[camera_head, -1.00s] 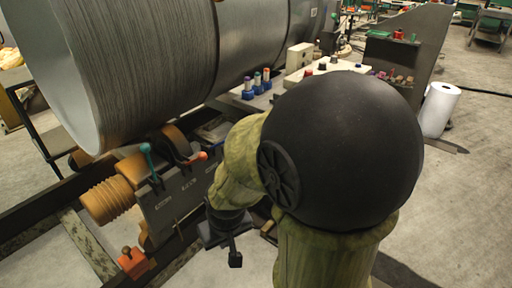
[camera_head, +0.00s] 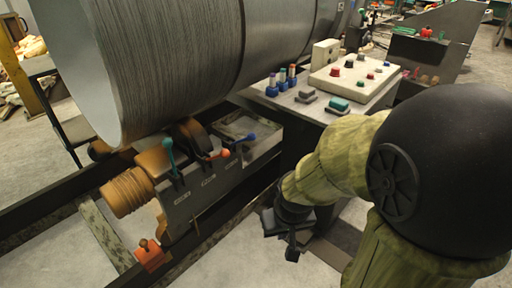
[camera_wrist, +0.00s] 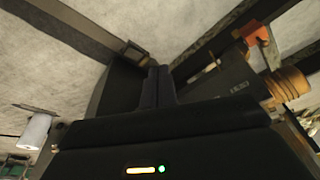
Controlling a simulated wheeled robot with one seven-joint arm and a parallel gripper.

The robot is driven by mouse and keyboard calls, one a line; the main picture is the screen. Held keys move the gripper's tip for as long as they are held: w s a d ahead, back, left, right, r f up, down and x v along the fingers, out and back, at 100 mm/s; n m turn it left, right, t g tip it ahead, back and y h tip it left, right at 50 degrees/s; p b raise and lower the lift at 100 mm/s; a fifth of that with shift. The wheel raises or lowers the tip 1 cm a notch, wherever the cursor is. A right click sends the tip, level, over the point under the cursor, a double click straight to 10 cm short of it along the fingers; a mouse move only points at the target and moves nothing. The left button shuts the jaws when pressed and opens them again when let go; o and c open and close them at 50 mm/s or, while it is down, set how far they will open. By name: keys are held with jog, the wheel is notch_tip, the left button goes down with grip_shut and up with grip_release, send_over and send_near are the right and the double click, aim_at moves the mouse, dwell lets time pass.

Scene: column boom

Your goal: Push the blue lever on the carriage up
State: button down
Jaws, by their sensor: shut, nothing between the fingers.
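The carriage (camera_head: 205,197) is a grey block on rails under a big metal cylinder. The blue lever (camera_head: 245,137) is at its right end in the head view, its knob pointing right and slightly up. A teal lever (camera_head: 168,155) stands upright at the left, and an orange-red lever (camera_head: 218,154) is between them. My gripper (camera_head: 292,252) is in front of and below the blue lever, apart from it. In the wrist view the black fingers (camera_wrist: 157,88) are together and empty. The carriage's labelled face (camera_wrist: 232,92) shows there; I cannot make out the blue lever.
A control table (camera_head: 318,108) with buttons and several blue-based pegs (camera_head: 282,80) stands behind the carriage. The metal cylinder (camera_head: 170,50) hangs low over the levers. An orange block (camera_head: 152,256) sits on the rail at the lower left. Open floor shows in front of the carriage.

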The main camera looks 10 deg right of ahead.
jog(key=shift+f, duration=0.15)
jog(key=w+a+f+m+g+y, duration=0.2)
jog(key=a+f+m+g+y, duration=0.3)
jog(key=m, duration=0.4)
jog(key=w+a+f+m+t+y+b, duration=0.15)
jog(key=w+a+m+t+y, duration=0.25)
jog(key=w+m+y, duration=0.4)
jog(key=w+d+f+m+t+h+b, duration=0.1)
jog(key=w+d+m+t+h, duration=0.3)
jog(key=w+d+m+t, duration=1.1)
jog(key=w, duration=0.3)
jog(key=shift+f, duration=0.15)
jog(key=shift+w+a, duration=0.1)
jog(key=shift+a, duration=0.05)
